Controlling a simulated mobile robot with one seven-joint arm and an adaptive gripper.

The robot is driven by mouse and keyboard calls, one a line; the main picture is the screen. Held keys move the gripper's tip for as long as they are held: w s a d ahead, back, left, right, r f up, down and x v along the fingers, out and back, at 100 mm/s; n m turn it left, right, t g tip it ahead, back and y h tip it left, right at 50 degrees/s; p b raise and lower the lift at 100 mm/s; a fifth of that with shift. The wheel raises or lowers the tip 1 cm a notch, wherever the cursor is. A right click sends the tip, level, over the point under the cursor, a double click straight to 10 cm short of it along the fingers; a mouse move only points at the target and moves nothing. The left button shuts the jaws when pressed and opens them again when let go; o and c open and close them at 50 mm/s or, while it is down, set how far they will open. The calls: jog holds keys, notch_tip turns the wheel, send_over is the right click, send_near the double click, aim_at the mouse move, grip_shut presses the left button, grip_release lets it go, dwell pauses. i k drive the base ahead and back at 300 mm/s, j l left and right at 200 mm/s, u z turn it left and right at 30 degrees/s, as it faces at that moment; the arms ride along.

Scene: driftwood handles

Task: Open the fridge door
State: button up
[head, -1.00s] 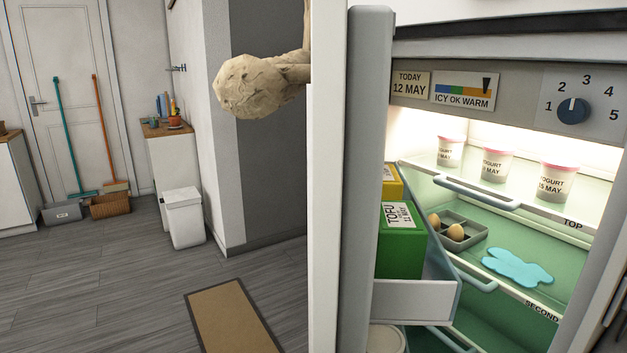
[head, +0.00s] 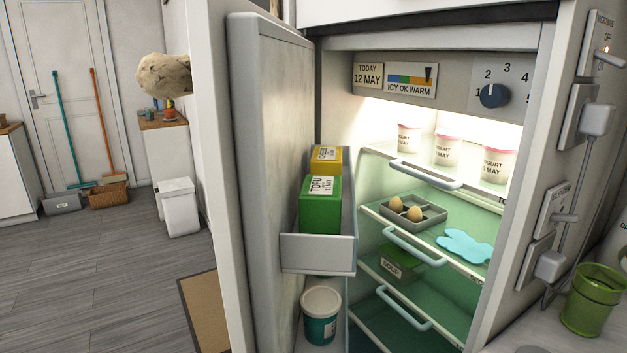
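The fridge door (head: 270,120) stands open at the left of the fridge, with its inner face and shelf rack turned towards the lit interior. A pale driftwood handle (head: 165,75) sticks out on the door's outer side, and part of it is hidden behind the door edge. The door rack (head: 318,254) holds a green tofu box (head: 320,213) and a yellow box (head: 325,160), with a white-lidded tub (head: 321,315) below. Inside the fridge (head: 440,118) are yogurt cups (head: 447,148), an egg tray (head: 412,215) and a blue puddle (head: 465,246). My gripper is not in view.
A wall with switches and plugs (head: 597,118) is close on the fridge's right, with a green bucket (head: 592,300) at lower right. Open grey floor (head: 90,285) lies to the left, with a brown mat (head: 204,312) near the door. A white bin (head: 178,207) stands farther back.

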aim_at(249, 73)
jog(key=k+l+z, duration=0.6)
jog(key=k+l, duration=0.25)
jog(key=i, duration=0.5)
